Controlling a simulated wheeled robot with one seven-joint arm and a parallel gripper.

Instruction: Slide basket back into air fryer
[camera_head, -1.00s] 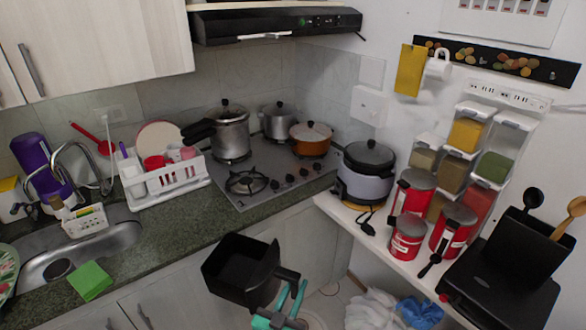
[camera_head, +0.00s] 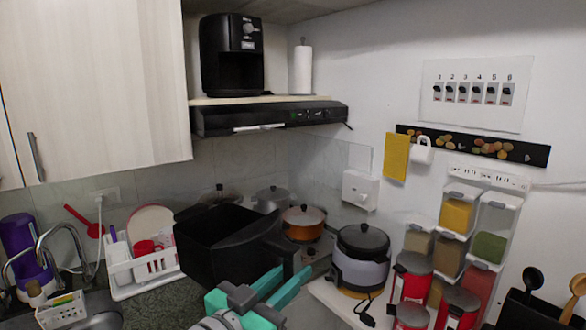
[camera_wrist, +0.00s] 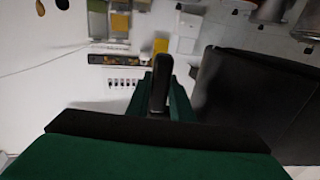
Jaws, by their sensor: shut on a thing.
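The black air fryer (camera_head: 231,50) stands on the shelf above the range hood, with a dark open cavity in its lower front. The black basket (camera_head: 222,248) is in the air above the counter, its open top showing, well below and apart from the fryer. It also shows at the right of the wrist view (camera_wrist: 262,95). My teal gripper (camera_head: 272,287) is shut on the basket's handle (camera_head: 287,252). In the wrist view the handle (camera_wrist: 160,85) stands between the fingers. The basket hides part of the stove.
A paper towel roll (camera_head: 302,68) stands right of the fryer on the shelf (camera_head: 275,98). The range hood (camera_head: 270,116) juts out below. A rice cooker (camera_head: 361,262), an orange pot (camera_head: 303,221) and a dish rack (camera_head: 148,265) stand around the basket.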

